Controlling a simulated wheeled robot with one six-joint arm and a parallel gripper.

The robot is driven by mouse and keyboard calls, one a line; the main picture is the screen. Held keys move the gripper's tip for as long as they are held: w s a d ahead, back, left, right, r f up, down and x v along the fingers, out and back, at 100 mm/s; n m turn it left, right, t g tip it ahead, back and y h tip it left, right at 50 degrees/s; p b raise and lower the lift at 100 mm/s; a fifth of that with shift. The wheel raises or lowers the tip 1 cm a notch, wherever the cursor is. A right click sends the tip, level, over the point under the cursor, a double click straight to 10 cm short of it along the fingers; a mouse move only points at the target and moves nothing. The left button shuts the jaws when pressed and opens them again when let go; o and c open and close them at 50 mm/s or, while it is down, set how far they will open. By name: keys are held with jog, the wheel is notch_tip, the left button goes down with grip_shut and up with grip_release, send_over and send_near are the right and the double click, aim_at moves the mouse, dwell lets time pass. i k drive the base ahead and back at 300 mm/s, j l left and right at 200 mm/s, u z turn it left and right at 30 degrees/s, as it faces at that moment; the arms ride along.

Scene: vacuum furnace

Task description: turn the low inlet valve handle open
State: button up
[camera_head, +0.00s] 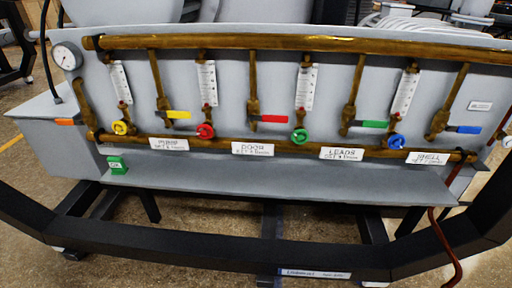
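A grey panel (225,65) carries an upper brass pipe (300,43) and a lower brass pipe (270,145). No label reading "low inlet" is legible. An orange lever handle (66,122) lies about horizontal at the far left, beside a short brass pipe (83,97) that runs down toward the lower pipe's left end. It may be the inlet handle, but I cannot tell. Yellow (179,115), red (273,119), green (375,124) and blue (468,129) lever handles also lie about horizontal along the panel. My gripper is not in view.
Round handwheels in yellow (121,127), red (205,131), green (299,136) and blue (396,142) sit along the lower pipe. A gauge (67,56) is at upper left. A green box (117,165) stands on the ledge. A black frame bar (220,252) crosses the front; a red hose (441,240) hangs right.

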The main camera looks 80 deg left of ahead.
aim_at(59, 122)
jog(key=u, duration=2.4)
